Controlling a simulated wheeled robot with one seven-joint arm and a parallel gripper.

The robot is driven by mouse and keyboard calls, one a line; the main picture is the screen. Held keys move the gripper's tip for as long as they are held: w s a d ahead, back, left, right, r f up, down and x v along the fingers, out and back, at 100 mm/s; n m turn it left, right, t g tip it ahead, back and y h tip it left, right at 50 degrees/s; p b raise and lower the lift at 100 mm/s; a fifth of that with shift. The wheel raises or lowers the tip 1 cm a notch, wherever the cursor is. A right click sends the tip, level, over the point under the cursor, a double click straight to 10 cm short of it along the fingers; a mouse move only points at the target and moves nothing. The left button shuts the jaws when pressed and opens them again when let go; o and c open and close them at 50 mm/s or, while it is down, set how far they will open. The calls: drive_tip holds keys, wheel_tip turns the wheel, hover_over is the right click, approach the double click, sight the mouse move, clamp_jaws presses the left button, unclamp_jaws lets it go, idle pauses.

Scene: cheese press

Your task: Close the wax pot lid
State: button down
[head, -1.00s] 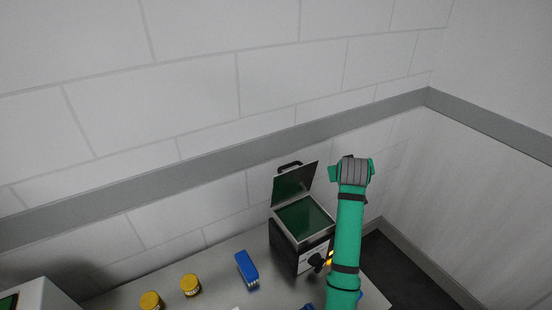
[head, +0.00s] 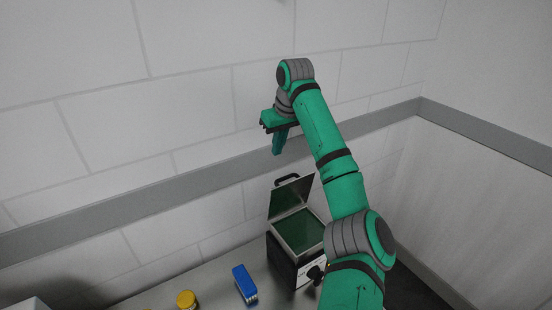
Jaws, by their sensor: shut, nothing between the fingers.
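The wax pot (head: 284,264) is a dark box with a light rim, standing on the table. Dark green wax shows inside it. Its lid (head: 290,197) stands open, tilted up at the back of the pot, with a black handle (head: 287,177) at its top edge. My gripper (head: 278,152) is above the lid and a little left of it, pointing down. It is shut and empty, apart from the lid in the picture. My arm hides part of the pot's right side.
A blue brush-like object (head: 244,283) lies left of the pot. A yellow-lidded jar (head: 187,299) stands farther left. The grey table (head: 215,285) is bare between them. A tiled wall (head: 190,110) rises behind the pot.

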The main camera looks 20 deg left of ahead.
sight(287, 192)
wheel_tip(287, 192, down, 9)
drive_tip(key=shift+s+d+r, duration=0.15)
drive_tip(key=shift+s+d, duration=0.2)
drive_tip(key=shift+d, duration=0.1)
idle(0.3)
